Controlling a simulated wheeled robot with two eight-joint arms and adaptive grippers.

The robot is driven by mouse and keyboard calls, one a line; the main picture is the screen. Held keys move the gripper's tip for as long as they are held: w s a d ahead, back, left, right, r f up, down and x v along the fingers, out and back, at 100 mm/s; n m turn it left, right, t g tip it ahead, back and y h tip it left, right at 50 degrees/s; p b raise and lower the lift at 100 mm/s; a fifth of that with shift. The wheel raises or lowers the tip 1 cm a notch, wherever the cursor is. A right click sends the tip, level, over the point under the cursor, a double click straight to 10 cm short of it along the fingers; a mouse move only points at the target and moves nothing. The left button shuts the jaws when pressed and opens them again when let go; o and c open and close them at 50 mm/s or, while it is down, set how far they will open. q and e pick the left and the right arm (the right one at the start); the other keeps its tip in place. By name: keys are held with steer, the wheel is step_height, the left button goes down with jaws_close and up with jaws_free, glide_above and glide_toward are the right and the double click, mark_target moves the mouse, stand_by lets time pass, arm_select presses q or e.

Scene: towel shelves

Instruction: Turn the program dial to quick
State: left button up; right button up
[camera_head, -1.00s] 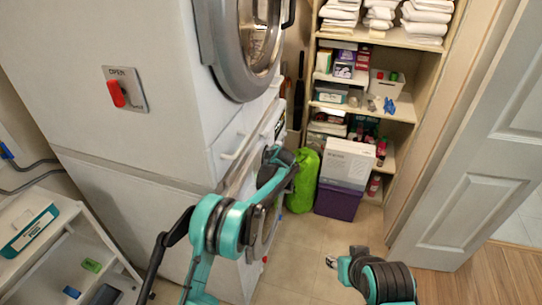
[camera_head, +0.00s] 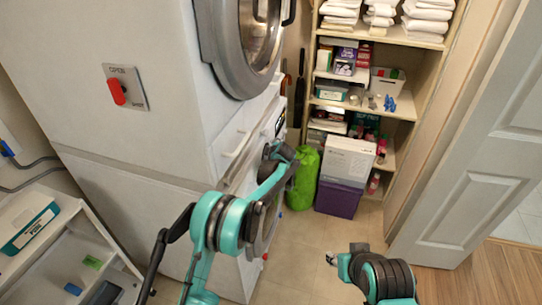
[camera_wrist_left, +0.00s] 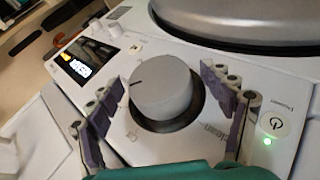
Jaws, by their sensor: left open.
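The program dial (camera_wrist_left: 162,84) is a round grey knob with a dark pointer line aimed left in the left wrist view. It sits in a dark ring on the white control panel (camera_wrist_left: 68,90). My left gripper (camera_wrist_left: 165,108) is open, with one finger on each side of the dial and gaps visible between them. The word "clean" is readable at lower right of the dial; I cannot read a "quick" mark. In the head view the left hand (camera_head: 279,153) is at the lower machine's front, hiding the dial. My right gripper (camera_head: 333,259) shows small at the bottom, its jaw state unclear.
A power button (camera_wrist_left: 273,123) with a green light is right of the dial, close to a finger. A lit display (camera_wrist_left: 76,67) is at left. An upper machine with a round door (camera_head: 240,45) stands above. A green bag (camera_head: 303,180) and purple box (camera_head: 338,199) are beyond the hand.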

arm_select(q)
steer(key=v, duration=1.1)
steer(key=shift+s+r, duration=0.3)
